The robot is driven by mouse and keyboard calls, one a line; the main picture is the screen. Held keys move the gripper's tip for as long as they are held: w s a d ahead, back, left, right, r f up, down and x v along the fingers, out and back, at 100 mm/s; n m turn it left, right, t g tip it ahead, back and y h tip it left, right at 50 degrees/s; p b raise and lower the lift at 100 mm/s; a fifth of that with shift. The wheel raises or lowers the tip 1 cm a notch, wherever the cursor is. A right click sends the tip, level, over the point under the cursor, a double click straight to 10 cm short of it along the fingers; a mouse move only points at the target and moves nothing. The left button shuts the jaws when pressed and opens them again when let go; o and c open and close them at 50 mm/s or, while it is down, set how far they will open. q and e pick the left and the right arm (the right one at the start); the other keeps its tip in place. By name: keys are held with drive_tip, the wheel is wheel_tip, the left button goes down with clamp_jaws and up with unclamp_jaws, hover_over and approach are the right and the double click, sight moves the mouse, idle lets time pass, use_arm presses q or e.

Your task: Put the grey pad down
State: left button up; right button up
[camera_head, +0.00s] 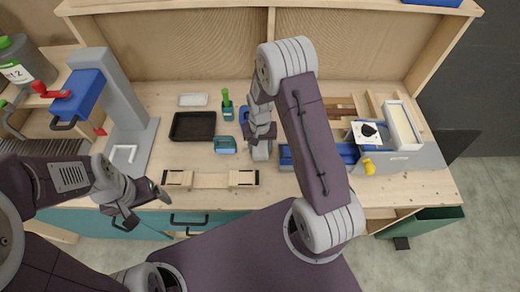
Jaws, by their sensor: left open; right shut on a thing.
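My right gripper (262,148) points down over the middle of the bench, right of the teal-blue block. It is shut on the grey pad, which is mostly hidden under the gripper and arm. I cannot tell whether the pad touches the bench top. My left gripper (150,206) is open and empty at the bench's front edge, in front of the blue-green drawers. The wooden bench top (270,185) shows bare in front of the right gripper.
A black tray (193,126), a pale flat block (193,99), a green-handled tool (227,103) and the teal-blue block (225,145) lie left of the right gripper. A wooden bar fixture (210,179) lies in front. A blue vise-like device (340,154) is right. A grey press (110,85) stands left.

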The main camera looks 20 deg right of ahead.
drive_tip(key=r, duration=0.3)
drive_tip(key=shift+s+d+r+b, duration=0.15)
drive_tip(key=shift+s+d+b, duration=0.1)
drive_tip(key=shift+s+b, duration=0.1)
drive_tip(key=s+d+r+b, duration=0.1)
drive_tip(key=s+d+r, duration=0.5)
drive_tip(key=s, duration=0.3)
drive_tip(key=n, duration=0.4)
approach(262, 148)
drive_tip(key=s+a+f, duration=0.2)
drive_tip(key=s, duration=0.2)
drive_tip(key=shift+s+r, duration=0.1)
drive_tip(key=shift+s, duration=0.1)
